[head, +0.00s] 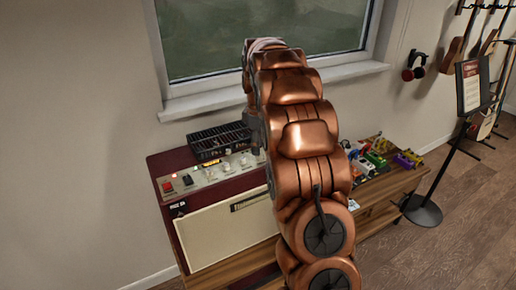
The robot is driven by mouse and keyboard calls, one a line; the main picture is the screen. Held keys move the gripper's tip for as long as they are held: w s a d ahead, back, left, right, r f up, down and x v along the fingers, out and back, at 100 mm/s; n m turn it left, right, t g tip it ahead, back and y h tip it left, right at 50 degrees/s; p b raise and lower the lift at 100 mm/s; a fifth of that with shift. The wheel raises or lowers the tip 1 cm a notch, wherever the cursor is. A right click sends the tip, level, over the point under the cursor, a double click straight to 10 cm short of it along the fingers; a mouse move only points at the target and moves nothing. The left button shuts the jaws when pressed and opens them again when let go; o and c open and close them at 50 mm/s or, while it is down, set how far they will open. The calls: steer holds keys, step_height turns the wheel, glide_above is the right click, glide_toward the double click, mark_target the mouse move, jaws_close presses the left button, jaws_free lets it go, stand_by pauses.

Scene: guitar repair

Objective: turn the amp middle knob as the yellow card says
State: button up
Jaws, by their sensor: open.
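The amp (222,238) has a dark red case, a cream front cloth and a pale control panel on top. A row of pale knobs (226,167) runs along the panel; its right end is hidden behind my copper arm. I cannot tell which knob is the middle one or where any of them points. No yellow card can be made out. My gripper (257,133) shows only as a dark grey part at the arm's left edge, above the right part of the panel. It is open, and its fingertips are mostly hidden. I cannot tell whether it touches a knob.
A black slotted tray (219,140) sits at the back of the amp's top. A red switch (168,187) is at the panel's left. Coloured pedals (376,158) lie on the wooden bench (392,184) at right. A black stand (424,210) is on the floor beyond.

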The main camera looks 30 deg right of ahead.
steer(key=shift+f+p, duration=0.3)
steer(key=shift+f, duration=1)
steer(key=shift+c, duration=0.3)
jaws_close()
